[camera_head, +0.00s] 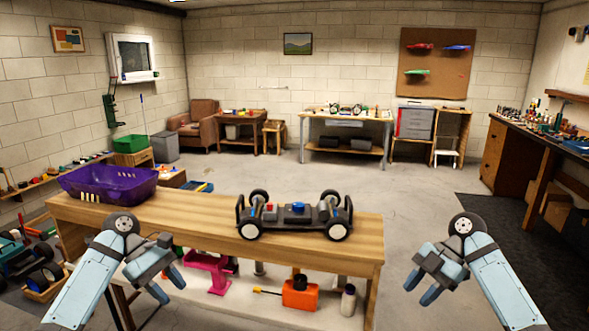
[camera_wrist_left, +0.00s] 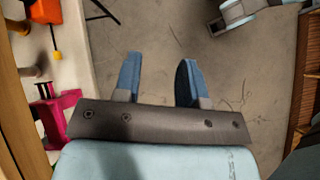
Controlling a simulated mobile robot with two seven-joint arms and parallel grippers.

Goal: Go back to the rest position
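My left gripper (camera_head: 167,283) hangs in front of the wooden bench (camera_head: 207,213) at the left. In the left wrist view my left gripper (camera_wrist_left: 158,75) has its two blue fingers apart, with bare floor between them. My right gripper (camera_head: 428,290) is to the right of the bench over the floor. Its fingers are apart and nothing shows between them. An RC car chassis (camera_head: 296,213) with black-and-white wheels stands on the right part of the bench top. Neither gripper touches it.
A purple basket (camera_head: 108,182) sits on the bench's left end. An orange container (camera_head: 300,295), a pink stand (camera_head: 213,270) and a bottle (camera_head: 348,300) are on the lower shelf. Open floor (camera_head: 410,190) lies right of the bench. A workbench (camera_head: 540,140) lines the right wall.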

